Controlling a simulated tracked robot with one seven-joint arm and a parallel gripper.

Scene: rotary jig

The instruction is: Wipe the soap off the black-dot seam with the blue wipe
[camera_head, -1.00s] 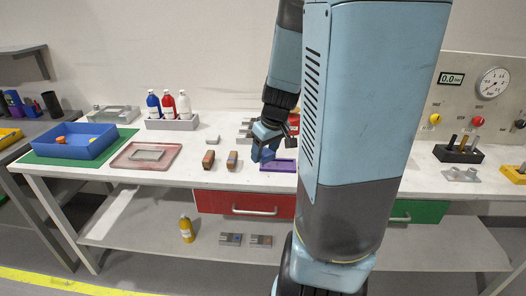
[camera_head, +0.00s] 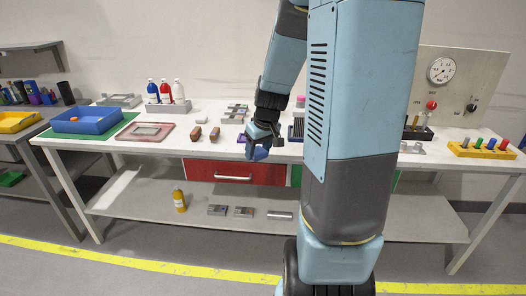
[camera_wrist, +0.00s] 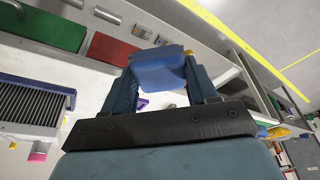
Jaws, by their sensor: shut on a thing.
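My gripper (camera_head: 256,146) is shut on the blue wipe (camera_wrist: 158,72), which shows folded between the two fingers in the wrist view. In the head view the gripper hangs at the front edge of the bench, above the red drawer, and the wipe (camera_head: 260,153) is a small blue patch at its tip. Small grey metal pieces (camera_head: 236,112) lie on the bench behind the gripper. I cannot make out the black-dot seam or any soap in these views. My arm hides part of the bench to the right.
Bottles (camera_head: 165,92) stand at the back. A dark finned block (camera_wrist: 38,100) is on the bench in the wrist view.

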